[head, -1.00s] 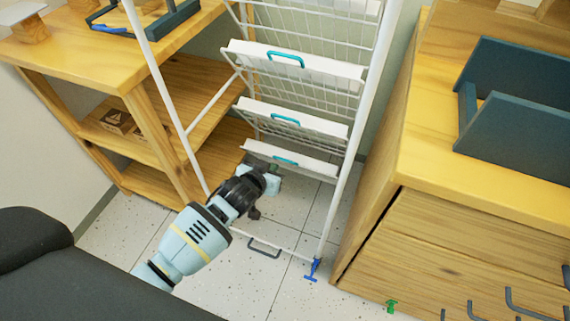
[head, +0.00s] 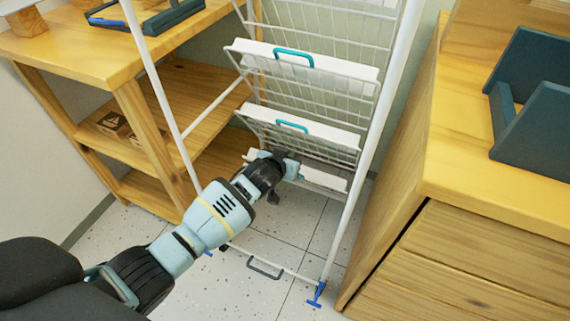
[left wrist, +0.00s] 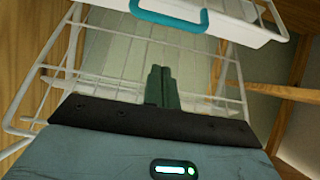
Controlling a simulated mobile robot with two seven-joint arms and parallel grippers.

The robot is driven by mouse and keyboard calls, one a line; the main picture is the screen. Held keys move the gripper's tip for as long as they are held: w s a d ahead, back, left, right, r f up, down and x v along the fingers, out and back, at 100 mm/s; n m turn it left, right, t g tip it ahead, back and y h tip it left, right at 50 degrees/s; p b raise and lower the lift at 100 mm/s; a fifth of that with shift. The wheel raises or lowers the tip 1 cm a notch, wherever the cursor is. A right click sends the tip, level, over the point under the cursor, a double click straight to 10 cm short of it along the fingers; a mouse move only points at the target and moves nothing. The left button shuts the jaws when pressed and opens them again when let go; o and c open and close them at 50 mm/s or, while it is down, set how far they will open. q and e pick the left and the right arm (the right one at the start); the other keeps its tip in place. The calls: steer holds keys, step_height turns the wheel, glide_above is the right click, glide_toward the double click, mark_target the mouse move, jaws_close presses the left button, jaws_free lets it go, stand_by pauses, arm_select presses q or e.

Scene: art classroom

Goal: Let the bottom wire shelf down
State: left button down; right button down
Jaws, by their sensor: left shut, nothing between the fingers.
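The white wire rack (head: 361,153) stands upright with several shelves stacked in it, each with a pale front edge and a teal handle. The bottom wire shelf (head: 325,178) is partly hidden behind my left gripper (head: 287,166); its left end and handle are mostly covered. My left gripper is shut and empty, in front of this shelf; contact cannot be told. In the left wrist view the shut fingers (left wrist: 160,86) lie over white wire mesh (left wrist: 108,88), below a white shelf edge with a teal handle (left wrist: 170,17). My right gripper is not in view.
A wooden shelf unit (head: 150,140) stands left of the rack and a wooden drawer cabinet (head: 480,255) right of it. A dark handle (head: 264,268) is on the rack's low bar, with a blue foot (head: 317,292) beside it. Tiled floor is open in front.

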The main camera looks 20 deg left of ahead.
arm_select(q)
steer(key=shift+b+x, duration=0.6)
steer(key=shift+x, duration=0.65)
steer(key=shift+f, duration=0.45)
steer(key=shift+s+f+b, duration=0.15)
steer(key=shift+s+f, duration=0.3)
steer(key=shift+s, duration=0.25)
steer(key=shift+s+f+b, duration=0.15)
steer(key=shift+s+f, duration=0.35)
steer(key=shift+s, duration=0.25)
